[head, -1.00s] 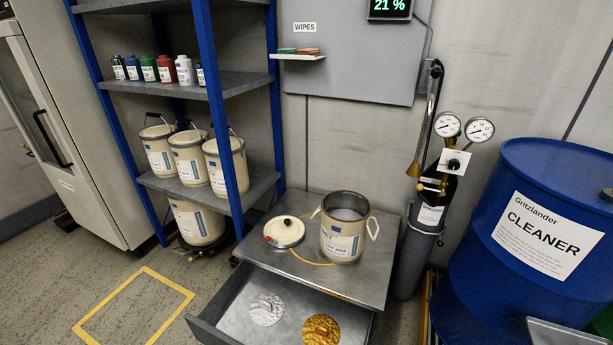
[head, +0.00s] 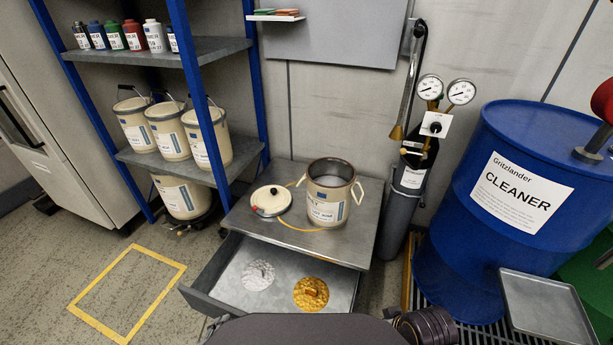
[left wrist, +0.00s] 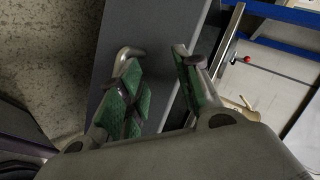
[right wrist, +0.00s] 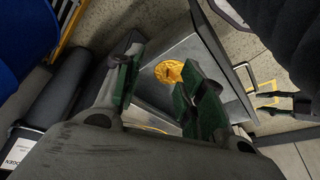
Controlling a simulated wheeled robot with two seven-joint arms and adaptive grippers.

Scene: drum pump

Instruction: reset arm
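My left gripper (left wrist: 155,60) is open, its green-padded fingers apart with nothing between them. A dark grey panel and a bar handle show behind it in the left wrist view. My right gripper (right wrist: 162,62) is open and empty. Beyond its fingers, the open drawer (right wrist: 188,50) with the gold heap (right wrist: 169,71) shows in the right wrist view. In the head view, dark parts of my own body come in at the bottom edge, in front of the drawer. I cannot clearly make out either gripper's fingers there.
An open pot (head: 328,205) and a lid (head: 270,201) stand on the metal table (head: 345,238). Its drawer (head: 225,295) stands open below. A blue drum (head: 455,245) and a metal tray (head: 545,305) are at the right. Yellow-marked floor (head: 125,290) at the left is clear.

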